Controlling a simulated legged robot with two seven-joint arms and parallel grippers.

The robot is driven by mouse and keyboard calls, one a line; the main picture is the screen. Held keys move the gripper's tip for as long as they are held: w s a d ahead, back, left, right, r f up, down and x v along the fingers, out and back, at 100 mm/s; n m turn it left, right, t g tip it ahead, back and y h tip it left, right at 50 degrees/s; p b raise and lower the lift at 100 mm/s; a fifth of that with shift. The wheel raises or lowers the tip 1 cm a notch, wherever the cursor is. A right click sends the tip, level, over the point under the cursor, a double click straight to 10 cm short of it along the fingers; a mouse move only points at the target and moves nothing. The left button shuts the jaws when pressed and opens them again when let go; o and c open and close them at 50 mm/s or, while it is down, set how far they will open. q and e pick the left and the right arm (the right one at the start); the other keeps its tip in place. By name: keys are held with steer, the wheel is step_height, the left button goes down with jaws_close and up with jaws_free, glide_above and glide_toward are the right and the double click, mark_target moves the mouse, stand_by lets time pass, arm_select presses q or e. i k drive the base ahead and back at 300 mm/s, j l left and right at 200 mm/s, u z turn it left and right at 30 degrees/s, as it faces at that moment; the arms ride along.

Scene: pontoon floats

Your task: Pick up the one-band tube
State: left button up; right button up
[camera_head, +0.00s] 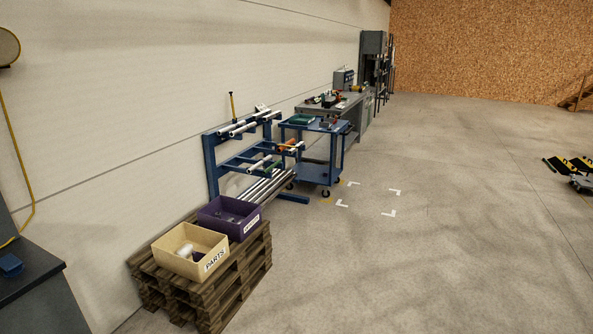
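A blue rack (211,168) stands against the left wall and bears several tubes on its tiers. Pale tubes (243,128) lie on the top arms. On the middle arms are a silver tube (259,163), with orange and green pieces close by. Long silver tubes (266,189) lie on the bottom tier. The tubes are too small for me to count bands, so I cannot tell which is the one-band tube. Neither of my grippers is in view.
A pallet stack (222,309) in front of the rack carries a cream PARTS bin (212,264) and a purple bin (243,229). A blue cart (316,173) and a grey workbench (355,108) stand beyond.

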mark_target(236, 132)
steer(key=i, duration=1.35)
steer(key=i+l+u, duration=0.1)
steer(key=i, duration=1.25)
steer(key=i+l+u, duration=0.1)
steer(key=i+u, duration=0.15)
steer(key=i, duration=0.2)
steer(key=i+l+u, duration=0.2)
steer(key=i, duration=0.25)
steer(key=i+l+u, duration=0.25)
steer(key=i, duration=0.15)
